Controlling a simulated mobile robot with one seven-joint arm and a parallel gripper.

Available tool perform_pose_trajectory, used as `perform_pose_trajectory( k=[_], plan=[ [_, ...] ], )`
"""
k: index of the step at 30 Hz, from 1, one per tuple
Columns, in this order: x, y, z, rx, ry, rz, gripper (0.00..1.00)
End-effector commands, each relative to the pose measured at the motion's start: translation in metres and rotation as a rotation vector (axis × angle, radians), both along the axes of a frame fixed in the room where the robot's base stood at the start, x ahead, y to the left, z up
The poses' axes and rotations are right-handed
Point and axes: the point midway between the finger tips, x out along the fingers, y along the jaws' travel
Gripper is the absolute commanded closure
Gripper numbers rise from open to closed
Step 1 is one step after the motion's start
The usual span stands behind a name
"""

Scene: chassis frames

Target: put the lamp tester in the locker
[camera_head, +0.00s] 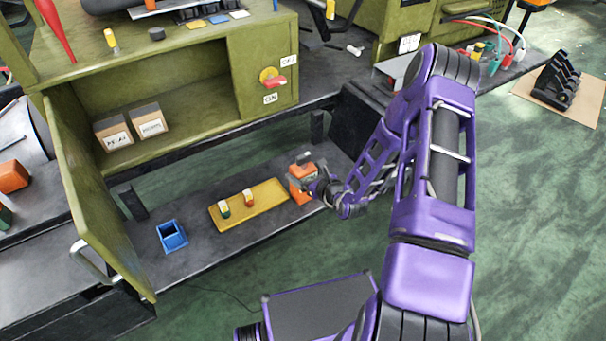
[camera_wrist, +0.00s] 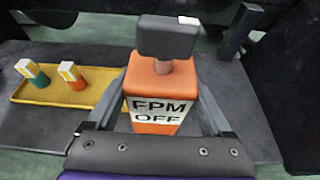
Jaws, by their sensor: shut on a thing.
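An orange device (camera_wrist: 158,82) with a black head and a white label reading "FPM OFF" stands upright between my fingers in the wrist view. It also shows in the head view (camera_head: 300,185), at the right end of the low dark shelf. My gripper (camera_head: 313,184) is shut on it; whether its base touches the shelf is unclear. No other thing is marked as a lamp tester. The green locker (camera_head: 205,126) is up and left of my gripper, with its door (camera_head: 95,190) swung open to the left. Two labelled boxes (camera_head: 113,134) (camera_head: 149,121) stand inside at the left; its right part is empty.
A yellow tray (camera_head: 268,203) with two small coloured pieces lies left of my gripper. A blue open container (camera_head: 172,236) stands farther left, near the door. A red-and-yellow switch (camera_head: 272,79) sits right of the locker opening. Small items lie on top of the cabinet.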

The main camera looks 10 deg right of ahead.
Motion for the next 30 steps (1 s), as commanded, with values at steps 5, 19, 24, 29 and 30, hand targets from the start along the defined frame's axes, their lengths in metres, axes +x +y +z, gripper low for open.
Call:
perform_pose_trajectory(
  k=[5, 19, 24, 29, 30],
  plan=[
    [0.001, 0.0, 0.001, 0.0, -0.003, 0.0, 0.93],
    [0.0, 0.0, 0.001, 0.0, -0.001, 0.0, 0.0],
    [-0.015, -0.006, 0.009, 0.0, 0.001, -0.001, 0.0],
    [-0.046, -0.016, 0.023, 0.0, 0.001, -0.002, 0.0],
    [-0.054, -0.018, 0.027, 0.0, 0.001, -0.002, 0.0]
  ],
)
